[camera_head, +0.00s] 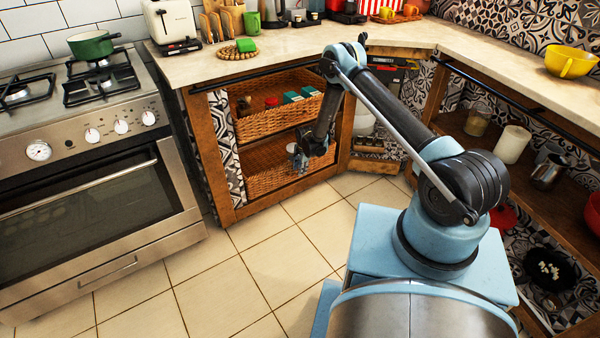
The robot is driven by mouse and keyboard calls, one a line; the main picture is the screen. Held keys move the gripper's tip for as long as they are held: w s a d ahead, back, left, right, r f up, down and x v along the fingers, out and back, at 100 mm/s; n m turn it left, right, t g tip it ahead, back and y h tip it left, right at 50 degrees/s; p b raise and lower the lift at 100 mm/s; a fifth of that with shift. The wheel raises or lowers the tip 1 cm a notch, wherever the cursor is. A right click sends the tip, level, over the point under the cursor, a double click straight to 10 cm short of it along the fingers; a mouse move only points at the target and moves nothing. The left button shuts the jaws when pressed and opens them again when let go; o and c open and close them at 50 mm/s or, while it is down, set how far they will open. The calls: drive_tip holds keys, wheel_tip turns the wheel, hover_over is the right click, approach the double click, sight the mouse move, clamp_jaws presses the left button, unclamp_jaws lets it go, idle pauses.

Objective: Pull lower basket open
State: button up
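The lower basket (262,172) is brown wicker and sits on the bottom level of the open cabinet under the counter. My gripper (299,160) is at the front of this basket, near its upper right part. The gripper is small and dark here, so I cannot tell whether its fingers are open or shut, or whether they touch the rim. My arm hides the basket's right part. The upper basket (268,121) is also wicker and sits on the shelf above, with jars and small green boxes in it.
A steel oven (95,180) stands at the left. The cabinet's wooden frame (207,155) borders the baskets. Open shelves at the right hold a white canister (512,144) and a metal pitcher (548,171). The tiled floor (240,265) in front of the cabinet is clear.

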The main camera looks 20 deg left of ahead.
drive_tip(key=shift+w+a+f, duration=0.1)
drive_tip(key=shift+a+f, duration=0.05)
drive_tip(key=shift+f, duration=0.65)
clamp_jaws()
